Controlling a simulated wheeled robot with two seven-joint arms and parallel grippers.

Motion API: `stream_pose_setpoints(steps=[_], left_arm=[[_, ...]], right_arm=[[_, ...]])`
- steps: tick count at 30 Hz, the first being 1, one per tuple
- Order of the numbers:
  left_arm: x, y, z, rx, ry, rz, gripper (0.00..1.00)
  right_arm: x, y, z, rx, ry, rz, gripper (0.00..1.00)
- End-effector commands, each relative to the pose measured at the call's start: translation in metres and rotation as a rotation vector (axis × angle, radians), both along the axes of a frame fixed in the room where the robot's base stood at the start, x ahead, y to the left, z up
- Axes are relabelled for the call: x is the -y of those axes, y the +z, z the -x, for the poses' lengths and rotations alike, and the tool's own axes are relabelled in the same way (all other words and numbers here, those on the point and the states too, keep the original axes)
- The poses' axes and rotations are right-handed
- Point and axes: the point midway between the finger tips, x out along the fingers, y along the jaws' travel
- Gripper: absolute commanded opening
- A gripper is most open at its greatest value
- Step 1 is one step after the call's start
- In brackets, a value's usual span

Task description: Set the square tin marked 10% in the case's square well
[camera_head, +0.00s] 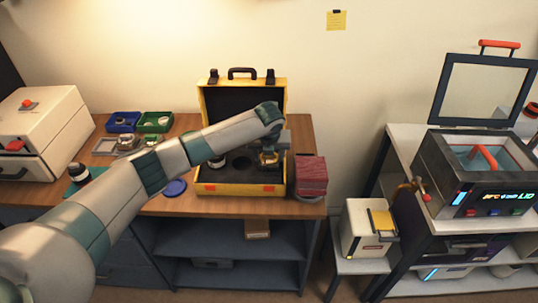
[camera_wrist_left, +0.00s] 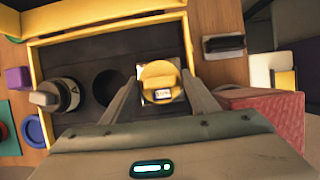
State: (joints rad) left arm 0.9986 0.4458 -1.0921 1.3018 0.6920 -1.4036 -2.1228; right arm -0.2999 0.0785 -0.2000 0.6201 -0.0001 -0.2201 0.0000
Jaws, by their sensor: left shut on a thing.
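The open yellow case (camera_head: 222,188) stands on the wooden bench with its lid up. In the left wrist view, its yellow rim (camera_wrist_left: 110,25) surrounds a dark insert. My left gripper (camera_head: 268,150) is over the right part of the case. In the left wrist view, its two fingers (camera_wrist_left: 160,85) are shut on a square silver tin with a yellow round top (camera_wrist_left: 158,72). The tin also shows under the gripper in the head view (camera_head: 268,159). Its small label is too small to read. The square well and the tin's underside are hidden. My right gripper is not in view.
A round dark well (camera_wrist_left: 108,87) is empty beside the tin. A dark-and-silver cylinder (camera_wrist_left: 62,95) stands at the insert's left. A red block (camera_head: 310,174) stands close to the case's right side. Blue (camera_head: 123,122) and green (camera_head: 155,122) trays lie at the back left.

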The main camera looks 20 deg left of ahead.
Motion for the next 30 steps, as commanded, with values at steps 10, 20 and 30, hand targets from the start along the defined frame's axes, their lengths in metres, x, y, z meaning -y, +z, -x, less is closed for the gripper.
stream_pose_setpoints(steps=[10,20,30], left_arm=[[0.0001,-0.0056,-0.0002,0.0,0.0,0.0,0.64],[0.0031,-0.005,-0.0005,0.002,-0.004,0.004,0.76],[0.0053,-0.0049,-0.0004,0.003,-0.007,0.008,0.75]], right_arm=[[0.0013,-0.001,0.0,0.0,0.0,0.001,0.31],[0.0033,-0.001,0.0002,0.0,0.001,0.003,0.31],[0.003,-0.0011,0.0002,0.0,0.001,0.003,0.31]])
